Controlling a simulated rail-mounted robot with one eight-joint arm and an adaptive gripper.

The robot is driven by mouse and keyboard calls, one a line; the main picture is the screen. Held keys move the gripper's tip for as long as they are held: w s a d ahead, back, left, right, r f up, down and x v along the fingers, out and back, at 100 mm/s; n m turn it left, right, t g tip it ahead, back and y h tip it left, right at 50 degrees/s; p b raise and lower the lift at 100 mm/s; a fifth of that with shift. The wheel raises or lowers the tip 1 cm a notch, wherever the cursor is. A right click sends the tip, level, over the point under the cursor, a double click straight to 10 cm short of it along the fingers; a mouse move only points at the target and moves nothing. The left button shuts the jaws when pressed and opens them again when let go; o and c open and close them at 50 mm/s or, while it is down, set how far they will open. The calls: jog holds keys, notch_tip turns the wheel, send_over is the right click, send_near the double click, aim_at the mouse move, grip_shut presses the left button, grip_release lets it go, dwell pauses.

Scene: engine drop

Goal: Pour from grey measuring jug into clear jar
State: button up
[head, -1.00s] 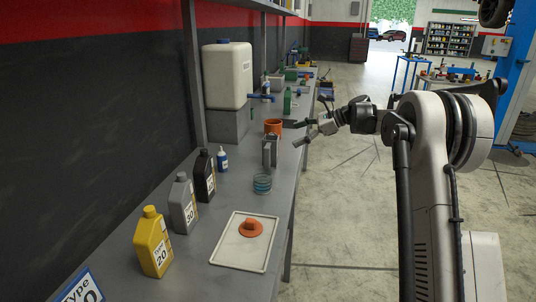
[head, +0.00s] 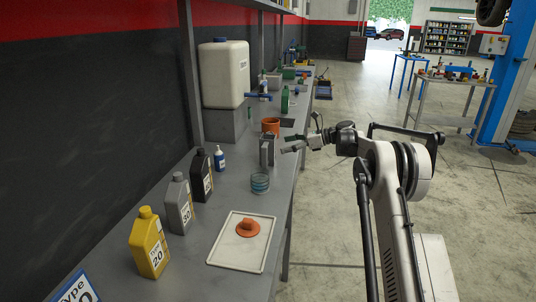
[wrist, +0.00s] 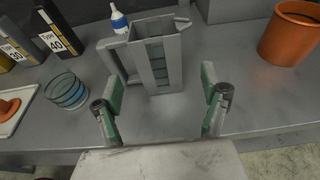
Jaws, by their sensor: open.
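The grey measuring jug (head: 267,151) stands upright on the bench; in the wrist view the jug (wrist: 152,55) is straight ahead, its handle on the left. The clear jar (head: 260,183), with bluish bands, stands on the bench nearer the camera than the jug; it also shows in the wrist view (wrist: 68,92), left of the jug. My gripper (head: 291,144) is open, at the bench's right edge beside the jug. In the wrist view the open fingers (wrist: 162,98) are spread to either side of the jug's near face, short of it, with nothing between them.
An orange container (head: 271,126) stands just behind the jug. A white tray (head: 222,262) with an orange piece (head: 248,227) lies in front of the jar. Yellow (head: 150,243), grey (head: 179,203) and black (head: 202,175) bottles line the wall side.

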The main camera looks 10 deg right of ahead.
aim_at(267, 136)
jog(key=x, duration=0.8)
jog(key=shift+a+r, duration=0.1)
jog(key=shift+r, duration=0.05)
jog(key=c, duration=1.4)
jog(key=shift+r, duration=0.15)
jog(key=shift+c, duration=0.2)
jog(key=shift+r, duration=0.55)
jog(key=r, duration=0.3)
jog(key=shift+s+a+r, duration=0.2)
jog(key=shift+s+a, duration=0.05)
jog(key=shift+a, duration=0.15)
jog(key=s+a+r, duration=0.5)
jog(key=a+r, duration=0.1)
jog(key=a, duration=0.3)
jog(key=shift+s+r, duration=0.15)
jog(key=shift+s, duration=0.05)
jog(key=shift+a, duration=0.15)
jog(key=o, duration=0.8)
jog(key=c, duration=0.8)
